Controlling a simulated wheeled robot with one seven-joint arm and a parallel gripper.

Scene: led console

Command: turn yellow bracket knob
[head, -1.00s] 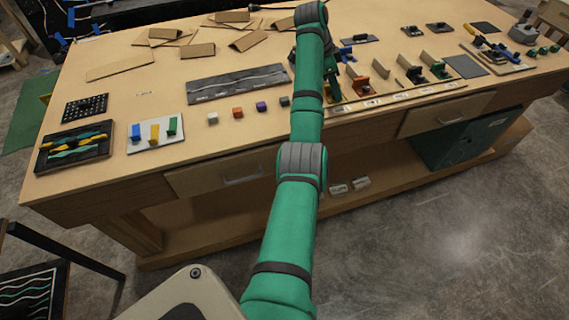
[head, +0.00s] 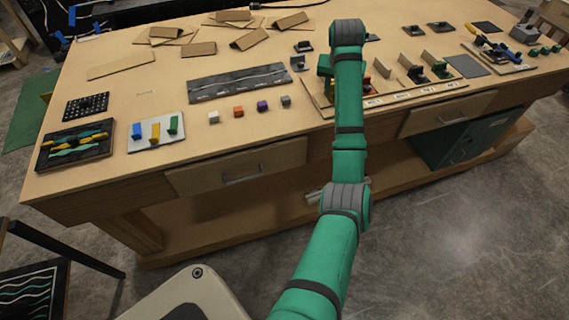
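A row of bracket stations stands on a wooden board (head: 455,91) with white labels at the right of the workbench. A bracket with an orange part (head: 367,83) shows just right of my arm. I cannot pick out a yellow bracket knob; my arm covers the left part of the row. My green arm reaches over this part of the board. My gripper is hidden behind the arm, so its fingers and any contact do not show.
A white plate (head: 147,148) with blue, yellow and green blocks lies at the left. Several small cubes and a dark panel (head: 238,83) lie mid-bench. Folded cardboard pieces lie at the back. A tool board (head: 500,67) is at the right.

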